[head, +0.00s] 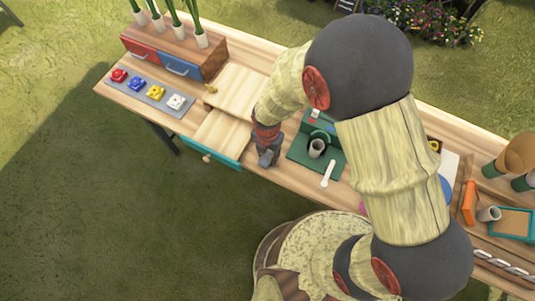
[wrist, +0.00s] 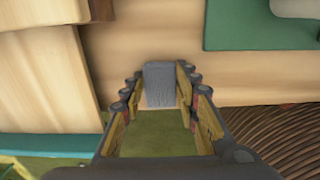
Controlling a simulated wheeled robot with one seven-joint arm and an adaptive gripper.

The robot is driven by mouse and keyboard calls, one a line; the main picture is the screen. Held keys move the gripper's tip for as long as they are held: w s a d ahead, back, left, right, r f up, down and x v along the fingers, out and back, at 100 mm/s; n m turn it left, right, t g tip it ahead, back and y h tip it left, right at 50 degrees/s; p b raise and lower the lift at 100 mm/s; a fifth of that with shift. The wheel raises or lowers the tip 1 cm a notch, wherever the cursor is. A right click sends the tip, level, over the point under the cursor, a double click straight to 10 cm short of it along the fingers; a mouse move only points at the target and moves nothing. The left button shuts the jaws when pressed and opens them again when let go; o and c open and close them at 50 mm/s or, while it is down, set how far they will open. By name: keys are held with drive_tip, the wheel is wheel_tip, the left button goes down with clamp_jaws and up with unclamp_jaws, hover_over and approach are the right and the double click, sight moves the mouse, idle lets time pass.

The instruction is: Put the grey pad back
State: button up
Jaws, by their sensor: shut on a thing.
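The grey pad (wrist: 160,88) is a small upright-looking block between the two fingers of my gripper (wrist: 160,97) in the wrist view. The fingers are shut on its sides. Wooden table top lies behind it and grass shows below it, so it is near the table's front edge. I cannot tell its height above the table. In the head view my gripper (head: 268,156) points down at the front edge, just right of the teal-fronted drawer. The pad cannot be made out clearly from the dark fingers there.
The teal-fronted drawer (head: 212,148) juts out at the front.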

sight(267, 156)
drive_tip(key=shift+f, duration=0.15)
drive_tip(key=o, duration=1)
drive_tip(key=shift+o, duration=0.6)
wheel_tip(267, 156, up, 12)
drive_tip(key=p, duration=0.2)
drive_tip(key=shift+p, duration=0.3)
drive_tip(key=shift+r, duration=0.2)
